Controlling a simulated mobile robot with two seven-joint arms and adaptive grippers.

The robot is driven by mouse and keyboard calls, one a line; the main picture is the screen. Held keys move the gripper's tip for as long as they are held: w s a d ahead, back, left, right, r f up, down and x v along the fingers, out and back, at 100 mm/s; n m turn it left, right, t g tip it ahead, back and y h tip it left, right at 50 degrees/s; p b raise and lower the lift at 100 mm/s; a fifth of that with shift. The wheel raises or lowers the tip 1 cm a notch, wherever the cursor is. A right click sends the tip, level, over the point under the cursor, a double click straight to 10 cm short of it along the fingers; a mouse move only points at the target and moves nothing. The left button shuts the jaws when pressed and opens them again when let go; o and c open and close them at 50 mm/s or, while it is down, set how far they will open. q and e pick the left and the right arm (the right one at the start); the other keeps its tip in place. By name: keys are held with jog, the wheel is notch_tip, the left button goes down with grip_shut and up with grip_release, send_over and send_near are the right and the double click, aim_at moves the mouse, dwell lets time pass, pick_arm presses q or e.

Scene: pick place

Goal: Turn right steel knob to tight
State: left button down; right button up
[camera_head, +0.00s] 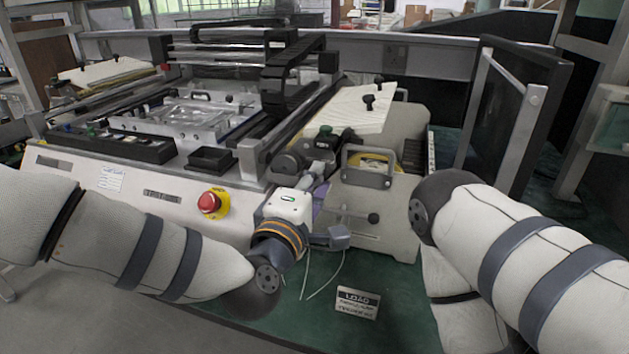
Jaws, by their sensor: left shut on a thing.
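My left gripper (322,168) reaches up from its white wrist housing to the left side of the grey fixture (400,222). Its fingers are shut on a small steel knob (331,157) there. The knob is mostly hidden by the fingers, and its turn angle cannot be told.
The fixture has a metal handle (368,166) and a pale sloped plate with black knobs (355,108). A red emergency button (209,203) sits on the machine front at left. A LOAD label (357,303) lies on the green mat (330,335). A dark framed panel (510,115) stands at right.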

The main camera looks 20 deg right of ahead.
pick_arm(q)
jog(key=c, duration=1.4)
grip_release()
jog(key=v, duration=1.2)
